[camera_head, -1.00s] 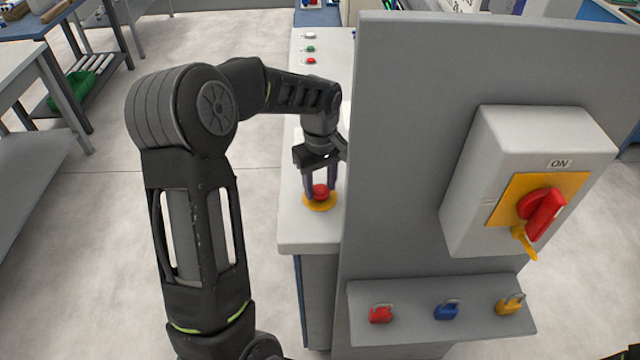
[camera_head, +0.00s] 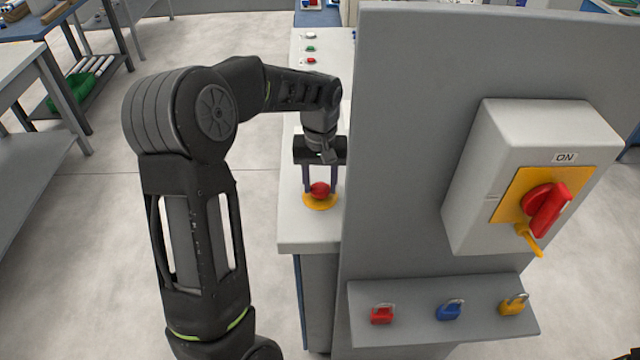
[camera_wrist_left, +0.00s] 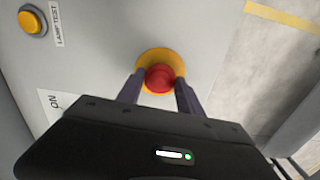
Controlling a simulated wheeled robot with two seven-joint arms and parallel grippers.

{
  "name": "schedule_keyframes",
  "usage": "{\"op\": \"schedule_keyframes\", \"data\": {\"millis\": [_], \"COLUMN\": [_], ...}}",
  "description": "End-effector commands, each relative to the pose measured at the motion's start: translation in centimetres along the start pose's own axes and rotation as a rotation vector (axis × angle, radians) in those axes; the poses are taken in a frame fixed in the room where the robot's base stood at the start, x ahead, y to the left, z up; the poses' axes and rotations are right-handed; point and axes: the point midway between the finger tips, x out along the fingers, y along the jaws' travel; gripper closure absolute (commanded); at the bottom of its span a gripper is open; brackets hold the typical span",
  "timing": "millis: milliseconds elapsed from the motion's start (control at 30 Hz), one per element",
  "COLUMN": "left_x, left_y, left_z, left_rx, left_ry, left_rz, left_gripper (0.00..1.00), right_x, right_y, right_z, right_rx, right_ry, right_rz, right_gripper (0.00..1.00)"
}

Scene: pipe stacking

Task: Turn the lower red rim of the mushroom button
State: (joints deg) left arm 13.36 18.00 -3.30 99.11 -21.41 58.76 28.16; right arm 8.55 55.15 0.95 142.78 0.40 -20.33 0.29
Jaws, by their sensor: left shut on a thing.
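The red mushroom button (camera_head: 320,190) sits on a yellow round base (camera_head: 319,204) on the light grey console top. It also shows in the left wrist view (camera_wrist_left: 159,78), with the yellow base around it. My left gripper (camera_head: 320,187) reaches down over the button from above. Its two dark fingers stand on either side of the red head, and it is shut on the button. The lower rim of the button is partly hidden by the fingers.
A grey upright panel (camera_head: 420,120) stands close to the right of my left gripper. It carries a box with a red switch (camera_head: 546,208) marked ON. A shelf holds red, blue and yellow padlocks (camera_head: 382,313). Small buttons (camera_head: 310,48) lie further back on the console.

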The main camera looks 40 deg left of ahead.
Motion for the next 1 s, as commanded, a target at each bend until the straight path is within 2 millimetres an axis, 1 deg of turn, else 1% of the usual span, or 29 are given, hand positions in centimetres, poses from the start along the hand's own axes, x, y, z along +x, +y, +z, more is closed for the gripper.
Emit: {"op": "schedule_keyframes", "data": {"millis": [200,600,633,867,1000], "left_x": [0.18,0.22,0.23,0.16,0.13], "left_y": [0.00,-0.01,-0.01,-0.01,-0.01], "left_z": [0.07,0.12,0.13,0.09,0.07], "left_rx": [0.061,0.068,0.068,0.067,0.067], "left_ry": [-0.002,-0.004,-0.005,-0.003,-0.003], "left_rz": [0.000,-0.001,-0.001,-0.001,-0.001], "left_gripper": [0.97,0.97,0.55,0.36,0.35], "right_x": [0.17,0.17,0.17,0.17,0.16], "right_y": [0.04,0.05,0.05,0.05,0.05], "right_z": [-0.01,-0.02,-0.02,-0.02,-0.01], "right_rx": [0.000,0.000,0.000,0.000,0.000], "right_ry": [0.000,0.000,0.000,0.000,0.000], "right_rz": [-0.001,0.000,0.000,0.000,0.000], "right_gripper": [0.64,0.64,0.64,0.64,0.64]}}
